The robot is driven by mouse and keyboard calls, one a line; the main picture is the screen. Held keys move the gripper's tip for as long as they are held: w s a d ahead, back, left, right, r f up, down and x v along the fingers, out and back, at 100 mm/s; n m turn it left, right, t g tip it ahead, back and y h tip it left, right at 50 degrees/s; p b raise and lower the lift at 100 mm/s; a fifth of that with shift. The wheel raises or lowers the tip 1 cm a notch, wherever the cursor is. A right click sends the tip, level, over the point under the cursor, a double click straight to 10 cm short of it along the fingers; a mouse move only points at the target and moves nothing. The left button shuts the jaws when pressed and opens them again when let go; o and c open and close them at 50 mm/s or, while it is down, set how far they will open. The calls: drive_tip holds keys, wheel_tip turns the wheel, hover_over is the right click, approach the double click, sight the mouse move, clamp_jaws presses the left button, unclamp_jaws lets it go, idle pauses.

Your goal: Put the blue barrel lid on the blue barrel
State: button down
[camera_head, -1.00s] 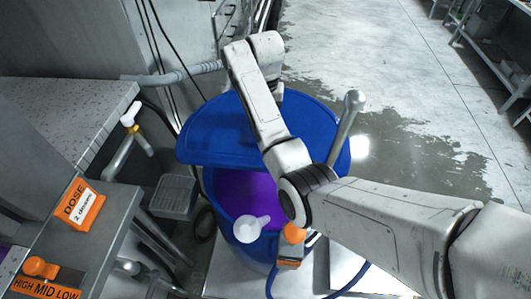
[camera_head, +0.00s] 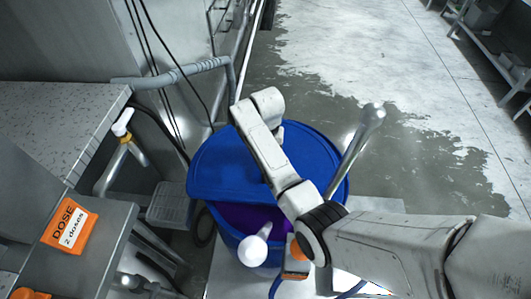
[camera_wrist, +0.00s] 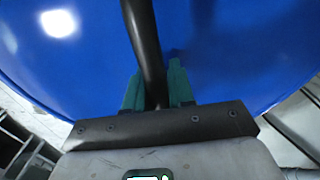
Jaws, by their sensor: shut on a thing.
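The blue barrel lid (camera_head: 222,170) is a wide blue disc over the far part of the blue barrel (camera_head: 230,235). A strip of purple liquid (camera_head: 238,217) shows at the barrel's near side, uncovered. Whether the lid touches the rim I cannot tell. In the wrist view, my gripper's green fingers (camera_wrist: 157,88) are shut on the lid's dark curved handle (camera_wrist: 143,38), with the blue lid top (camera_wrist: 225,50) filling the view beyond. In the head view my own arm hides the fingers and the handle.
A grey metal rod (camera_head: 356,146) leans up at the barrel's right. A white round-ended item (camera_head: 254,250) sits at its near rim, with an orange-topped part (camera_head: 295,250) beside it. The speckled counter (camera_head: 60,125) and orange dose sign (camera_head: 70,225) stand left. Floor beyond is clear.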

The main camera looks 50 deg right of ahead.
drive_tip(key=shift+f, duration=0.7)
drive_tip(key=shift+r, duration=0.1)
drive_tip(key=c, duration=1.4)
unclamp_jaws()
drive_tip(key=shift+f, duration=0.2)
drive_tip(key=o, duration=0.4)
drive_tip(key=shift+o, duration=0.2)
